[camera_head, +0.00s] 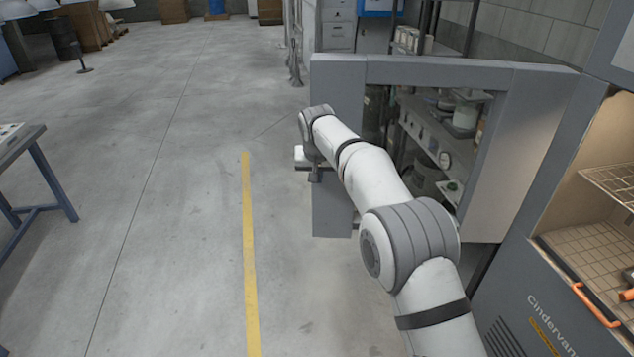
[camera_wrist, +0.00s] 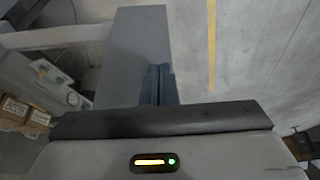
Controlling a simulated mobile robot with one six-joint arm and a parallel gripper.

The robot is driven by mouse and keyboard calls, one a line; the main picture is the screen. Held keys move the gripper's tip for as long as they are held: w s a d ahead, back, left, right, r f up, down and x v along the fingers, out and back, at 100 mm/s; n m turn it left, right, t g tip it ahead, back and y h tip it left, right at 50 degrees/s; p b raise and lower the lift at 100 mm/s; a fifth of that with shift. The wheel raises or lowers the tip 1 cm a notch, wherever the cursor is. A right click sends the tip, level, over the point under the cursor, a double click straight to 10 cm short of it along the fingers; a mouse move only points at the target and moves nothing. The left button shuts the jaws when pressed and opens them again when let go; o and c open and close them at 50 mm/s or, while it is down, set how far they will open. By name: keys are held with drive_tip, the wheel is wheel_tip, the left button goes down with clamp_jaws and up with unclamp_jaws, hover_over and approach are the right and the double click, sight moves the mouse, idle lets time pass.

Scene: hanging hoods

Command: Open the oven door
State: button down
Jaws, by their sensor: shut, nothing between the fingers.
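The oven (camera_head: 560,290) stands at the right in the head view, with its chamber exposed. Its grey framed door (camera_head: 430,72) with a window is swung wide open and stands out from the oven's far side. My gripper (camera_head: 315,175) is at the door's free edge, partly hidden by my wrist. In the wrist view my gripper's fingers (camera_wrist: 158,85) are closed together with nothing between them. They lie beside the grey door panel (camera_wrist: 140,40); whether they touch it I cannot tell.
A wire rack (camera_head: 612,182) and an orange-handled tray (camera_head: 597,305) are in the oven. Shelves with goods (camera_head: 440,150) show through the door window. A workbench (camera_head: 35,165) stands at the left. The floor around the yellow line (camera_head: 247,240) is clear.

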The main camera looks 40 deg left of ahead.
drive_tip(key=s+b+v, duration=0.1)
drive_tip(key=b+v, duration=0.1)
drive_tip(key=v, duration=0.7)
drive_tip(key=w+d+r+m, duration=0.1)
drive_tip(key=w+d+r, duration=0.15)
drive_tip(key=d, duration=0.45)
drive_tip(key=w+d+r+h, duration=0.1)
drive_tip(key=w+d+r, duration=0.15)
drive_tip(key=d, duration=0.45)
drive_tip(key=w+d+r+m, duration=0.1)
drive_tip(key=w+d+r, duration=0.15)
drive_tip(key=d, duration=0.55)
drive_tip(key=s+d+m, duration=0.2)
drive_tip(key=d, duration=1.4)
drive_tip(key=s+d+f+m+h, duration=0.1)
drive_tip(key=s+d+f, duration=0.1)
drive_tip(key=s+d, duration=0.5)
drive_tip(key=s+d+f+m, duration=0.1)
drive_tip(key=s+d+f, duration=0.15)
drive_tip(key=d, duration=0.85)
drive_tip(key=s+d+f+m, duration=0.1)
drive_tip(key=s+d+f, duration=0.2)
drive_tip(key=s, duration=0.3)
drive_tip(key=s+d+f+m+h, duration=0.1)
drive_tip(key=s+d+f, duration=0.2)
drive_tip(key=s+d, duration=0.2)
drive_tip(key=shift+s+f, duration=0.4)
drive_tip(key=shift+s, duration=0.35)
drive_tip(key=shift+a, duration=0.1)
